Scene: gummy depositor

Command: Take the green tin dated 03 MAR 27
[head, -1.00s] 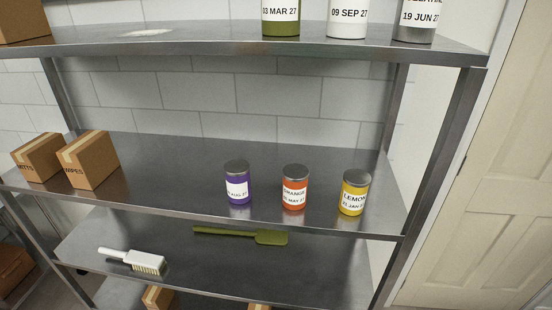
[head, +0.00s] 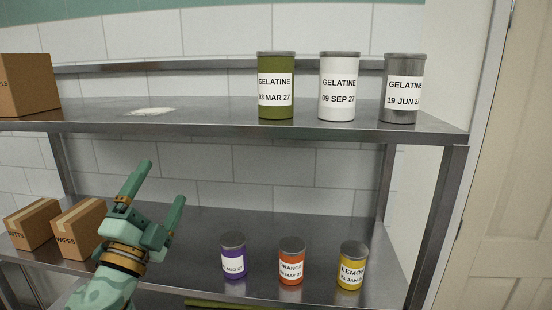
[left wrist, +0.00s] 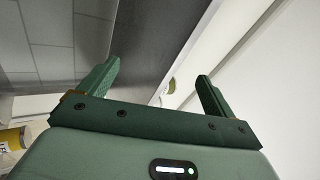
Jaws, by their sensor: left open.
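The green tin (head: 276,108) stands upright on the upper shelf; its white label reads GELATINE 03 MAR 27. To its right stand a white tin (head: 339,112) labelled GELATINE 09 SEP 27 and a grey tin (head: 403,114) labelled GELATINE 19 JUN 27. My left gripper (head: 160,192) is open and empty in the head view, below and left of the green tin, in front of the shelf unit. Its two fingers also show apart in the left wrist view (left wrist: 158,80). My right gripper is not in view.
The upper shelf (head: 210,118) has a white powdery patch (head: 150,112) and a cardboard box (head: 28,86) at left. The lower shelf holds purple (head: 233,243), orange (head: 291,249) and yellow (head: 353,253) tins, with two boxes (head: 78,228) at left. Left of the green tin is free room.

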